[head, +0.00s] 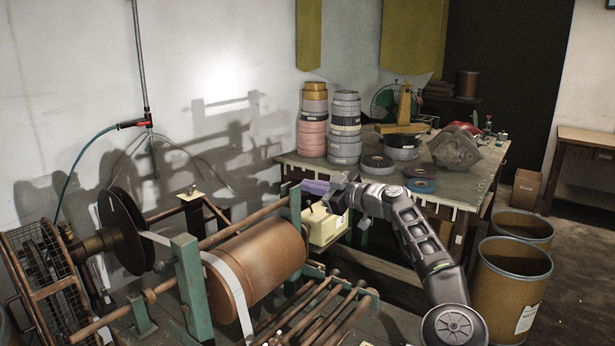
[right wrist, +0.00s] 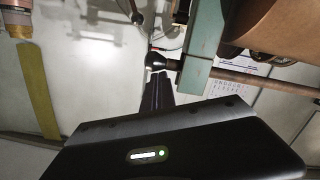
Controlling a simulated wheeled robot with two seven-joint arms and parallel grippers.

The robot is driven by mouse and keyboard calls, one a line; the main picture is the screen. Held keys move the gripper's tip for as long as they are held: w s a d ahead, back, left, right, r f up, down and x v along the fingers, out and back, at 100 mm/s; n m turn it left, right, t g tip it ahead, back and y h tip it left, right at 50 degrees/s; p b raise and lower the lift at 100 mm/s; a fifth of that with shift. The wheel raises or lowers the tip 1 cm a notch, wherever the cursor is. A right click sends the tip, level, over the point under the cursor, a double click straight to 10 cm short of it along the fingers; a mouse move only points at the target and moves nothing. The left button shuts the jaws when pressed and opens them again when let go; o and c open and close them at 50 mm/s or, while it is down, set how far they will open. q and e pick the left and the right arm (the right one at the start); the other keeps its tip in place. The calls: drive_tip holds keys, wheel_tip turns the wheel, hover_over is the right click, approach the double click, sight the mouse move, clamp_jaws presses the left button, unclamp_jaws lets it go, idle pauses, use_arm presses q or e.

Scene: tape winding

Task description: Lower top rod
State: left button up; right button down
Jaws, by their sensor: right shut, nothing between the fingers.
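The top rod (head: 245,221) is a brown bar above the large brown roll (head: 262,262), between two green posts (head: 188,275). In the right wrist view, the rod (right wrist: 258,81) runs sideways beside the roll, near a green post (right wrist: 203,45). My right gripper (head: 328,200) is by the right end of the winding frame. Its fingers (right wrist: 160,78) are shut and empty, close to a dark round knob (right wrist: 163,60) beside the post. I cannot tell whether they touch the knob. My left gripper is not in view.
Several lower rods (head: 318,310) lie in front of the roll. A dark disc (head: 122,230) stands at the left. A worktable (head: 455,195) with stacked tape rolls (head: 345,125) is behind my right arm. Brown drums (head: 510,285) stand at the right.

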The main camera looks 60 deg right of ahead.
drive_tip(key=shift+s+a+f, duration=0.1)
drive_tip(key=shift+s+f, duration=0.05)
drive_tip(key=shift+f, duration=0.35)
drive_tip(key=shift+s+a+f, duration=0.1)
drive_tip(key=shift+f, duration=0.45)
drive_tip(key=shift+s+a+f+b, duration=0.1)
drive_tip(key=shift+s+b, duration=0.3)
drive_tip(key=shift+b, duration=0.15)
drive_tip(key=s+a+r+b, duration=0.1)
drive_tip(key=s+r+b, duration=0.1)
drive_tip(key=s, duration=0.5)
drive_tip(key=shift+r, duration=0.2)
drive_tip(key=shift+m, duration=0.3)
